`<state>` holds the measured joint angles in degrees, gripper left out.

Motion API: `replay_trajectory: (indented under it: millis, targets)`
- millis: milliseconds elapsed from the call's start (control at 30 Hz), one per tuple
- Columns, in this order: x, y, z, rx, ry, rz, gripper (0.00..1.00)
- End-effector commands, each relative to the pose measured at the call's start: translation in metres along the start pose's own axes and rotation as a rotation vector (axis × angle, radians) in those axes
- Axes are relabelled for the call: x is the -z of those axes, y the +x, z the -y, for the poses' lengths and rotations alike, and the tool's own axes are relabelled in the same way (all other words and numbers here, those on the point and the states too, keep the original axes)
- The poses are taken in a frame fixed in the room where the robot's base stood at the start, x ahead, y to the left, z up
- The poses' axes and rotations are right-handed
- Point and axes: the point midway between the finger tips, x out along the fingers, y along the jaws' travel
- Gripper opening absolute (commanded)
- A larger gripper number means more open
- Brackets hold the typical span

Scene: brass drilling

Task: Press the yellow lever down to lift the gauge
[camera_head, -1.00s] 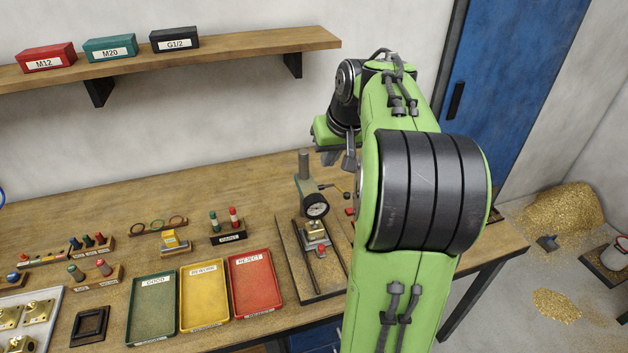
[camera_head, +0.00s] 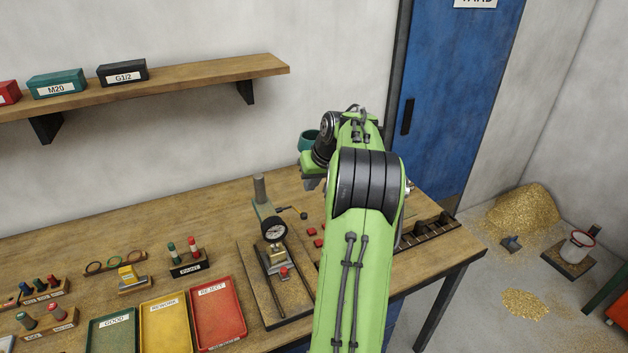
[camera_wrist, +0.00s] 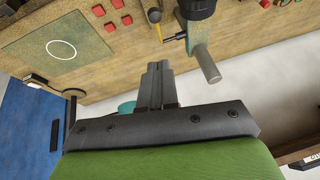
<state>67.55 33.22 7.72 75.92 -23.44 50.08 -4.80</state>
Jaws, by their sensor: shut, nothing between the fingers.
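The gauge (camera_head: 274,230) is a round white dial with a dark rim, mounted on a stand with a grey upright post (camera_head: 260,188). The lever (camera_head: 291,212) sticks out to the right of the stand and ends in a dark knob; its yellow part (camera_wrist: 157,31) shows in the wrist view, near the top. My gripper (camera_wrist: 159,66) is shut and empty, apart from the lever, with its fingertips below the lever in the wrist view. In the head view my gripper (camera_head: 311,184) is partly hidden by my arm, above the bench behind the lever.
Several red blocks (camera_head: 318,243) lie on the bench right of the stand. A brass part sits on the stand base below the gauge. Green, yellow and red trays (camera_head: 218,313) stand at left. A teal round thing (camera_head: 306,139) shows behind my wrist. A shelf (camera_head: 200,79) runs above.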

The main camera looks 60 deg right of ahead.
Motion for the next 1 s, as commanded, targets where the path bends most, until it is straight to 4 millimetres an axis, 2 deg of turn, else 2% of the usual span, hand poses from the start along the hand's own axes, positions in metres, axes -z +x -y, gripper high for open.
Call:
replay_trajectory:
  millis: [33, 200, 400, 1000]
  targets:
    - [-0.001, 0.013, 0.001, 0.003, 0.000, 0.004, 0.00]
    - [-0.001, 0.049, 0.001, 0.002, 0.000, 0.004, 0.00]
    - [-0.024, 0.068, 0.000, 0.000, 0.001, 0.002, 0.00]
    - [-0.032, 0.075, -0.001, 0.001, -0.002, -0.022, 0.00]
